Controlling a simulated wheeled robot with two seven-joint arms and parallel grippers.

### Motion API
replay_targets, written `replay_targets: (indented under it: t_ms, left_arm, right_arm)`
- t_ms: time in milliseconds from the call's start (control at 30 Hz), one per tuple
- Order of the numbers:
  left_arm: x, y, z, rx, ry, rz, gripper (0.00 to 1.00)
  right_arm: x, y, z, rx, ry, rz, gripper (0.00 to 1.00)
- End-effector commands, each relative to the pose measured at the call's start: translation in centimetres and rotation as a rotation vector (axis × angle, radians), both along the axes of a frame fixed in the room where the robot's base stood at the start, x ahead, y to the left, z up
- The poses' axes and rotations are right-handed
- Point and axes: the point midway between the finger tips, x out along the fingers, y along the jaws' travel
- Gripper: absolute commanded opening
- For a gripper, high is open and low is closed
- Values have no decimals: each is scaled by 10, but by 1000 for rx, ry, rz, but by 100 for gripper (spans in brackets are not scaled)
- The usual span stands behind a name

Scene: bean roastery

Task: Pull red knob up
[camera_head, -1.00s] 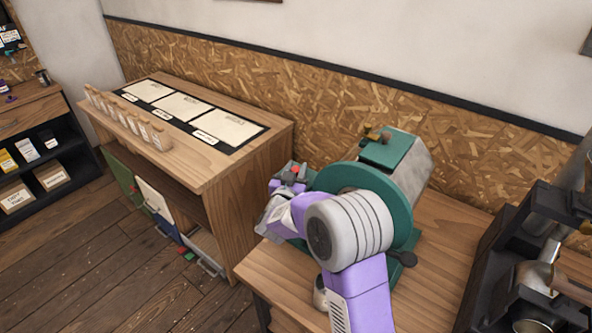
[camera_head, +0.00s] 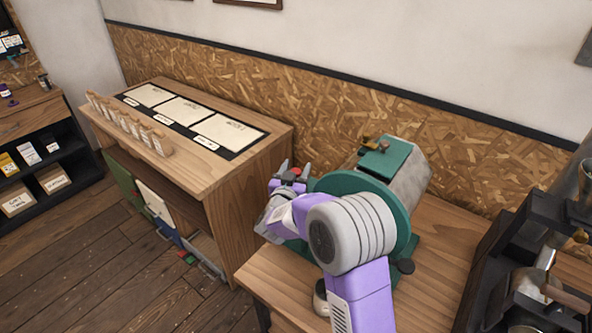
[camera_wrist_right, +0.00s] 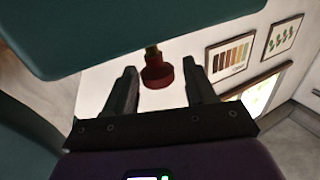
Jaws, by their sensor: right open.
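The red knob (camera_wrist_right: 158,72) shows in the right wrist view between the two dark fingers of my right gripper (camera_wrist_right: 160,90), with a gap on each side. In the head view the red knob (camera_head: 294,171) is a small red spot at the fingertips of my right gripper (camera_head: 292,178). The gripper is open around the knob and not closed on it. The knob belongs to the green roasting machine (camera_head: 350,183), much of which my right arm hides. My left gripper is not in view.
The machine stands on a wooden table (camera_head: 440,250). A wooden cabinet (camera_head: 240,200) with cards and several small wooden pieces stands to the left. Dark equipment (camera_head: 520,240) stands close on the right. A shelf (camera_head: 40,150) is at the far left.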

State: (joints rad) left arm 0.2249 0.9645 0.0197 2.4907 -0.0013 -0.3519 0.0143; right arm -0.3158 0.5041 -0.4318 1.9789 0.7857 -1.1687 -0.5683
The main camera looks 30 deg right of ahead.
Motion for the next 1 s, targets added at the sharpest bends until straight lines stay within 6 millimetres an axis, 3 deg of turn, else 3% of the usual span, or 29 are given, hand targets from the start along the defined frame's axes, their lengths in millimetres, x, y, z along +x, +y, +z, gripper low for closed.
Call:
replay_targets:
  t_ms: [167, 533, 1000]
  left_arm:
    - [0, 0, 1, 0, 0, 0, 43]
    - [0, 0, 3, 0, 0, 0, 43]
    - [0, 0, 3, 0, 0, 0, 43]
  right_arm:
    - [-8, 10, -1, 3, 3, 3, 55]
    - [-48, 49, 0, 1, -1, 2, 55]
    - [-54, 54, 0, 0, -1, 0, 55]
